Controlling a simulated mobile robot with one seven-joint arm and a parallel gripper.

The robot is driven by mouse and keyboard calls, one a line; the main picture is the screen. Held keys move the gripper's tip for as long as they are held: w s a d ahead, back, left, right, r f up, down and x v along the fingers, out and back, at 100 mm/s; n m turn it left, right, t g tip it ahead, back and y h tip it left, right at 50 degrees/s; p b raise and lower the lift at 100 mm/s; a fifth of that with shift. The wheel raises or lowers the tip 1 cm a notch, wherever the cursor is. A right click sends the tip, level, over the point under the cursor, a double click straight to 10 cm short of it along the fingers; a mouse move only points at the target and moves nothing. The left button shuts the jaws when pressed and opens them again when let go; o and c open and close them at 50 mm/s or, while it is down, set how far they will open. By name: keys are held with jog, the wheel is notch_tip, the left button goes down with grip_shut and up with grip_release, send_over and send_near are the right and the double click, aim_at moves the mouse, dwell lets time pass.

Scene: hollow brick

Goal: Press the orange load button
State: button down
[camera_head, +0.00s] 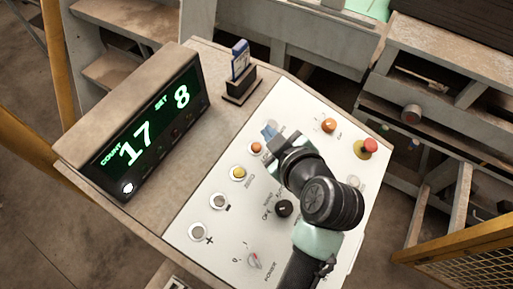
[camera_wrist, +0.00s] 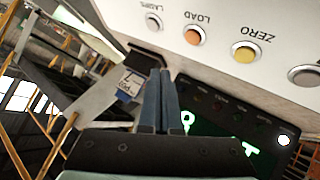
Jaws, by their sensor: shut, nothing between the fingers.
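The orange load button (camera_head: 256,148) sits in a pale ring on the white control panel (camera_head: 190,240), just below and left of my fingertips. In the wrist view the orange load button (camera_wrist: 194,35) is labelled LOAD and lies above and right of my fingertips. My gripper (camera_head: 268,131) is shut and empty, its blue-grey fingers side by side; it also shows in the wrist view (camera_wrist: 160,72). The fingers appear apart from the button. My wrist hides part of the panel in the head view.
Another orange button (camera_head: 329,125) and a red emergency stop (camera_head: 370,146) are at the upper right. A display (camera_head: 150,130) reads COUNT 17, SET 8. A card holder (camera_head: 240,84) stands behind.

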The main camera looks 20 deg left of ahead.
jog(key=shift+w+a+f+b, duration=0.1)
jog(key=shift+a+f+b, duration=0.15)
jog(key=shift+f+b, duration=0.45)
jog(key=shift+w+a+f+b, duration=0.1)
jog(key=shift+a+f+b, duration=0.25)
jog(key=shift+f, duration=0.65)
jog(key=shift+a+f+b, duration=0.15)
jog(key=shift+f+b, duration=0.45)
jog(key=shift+f, duration=0.25)
jog(key=shift+a+f+b, duration=0.1)
jog(key=shift+f+b, duration=0.3)
jog(key=shift+b, duration=0.05)
jog(key=shift+a+f+b, duration=0.15)
jog(key=shift+f+b, duration=0.2)
jog(key=shift+f, duration=0.05)
dwell(0.4)
jog(key=shift+r, duration=0.1)
jog(key=shift+d+r+p, duration=0.25)
jog(key=shift+r+p, duration=0.3)
jog(key=shift+r, duration=0.2)
jog(key=shift+s+d+r+p, duration=0.1)
jog(key=shift+d+r+p, duration=0.15)
jog(key=shift+r+p, duration=0.45)
jog(key=shift+d+r+p, duration=0.2)
jog(key=shift+r+p, duration=0.3)
jog(key=shift+r, duration=0.35)
jog(key=shift+s+d+r+p, duration=0.1)
jog(key=shift+d+r+p, duration=0.15)
jog(key=shift+r+p, duration=0.45)
jog(key=shift+r, duration=0.1)
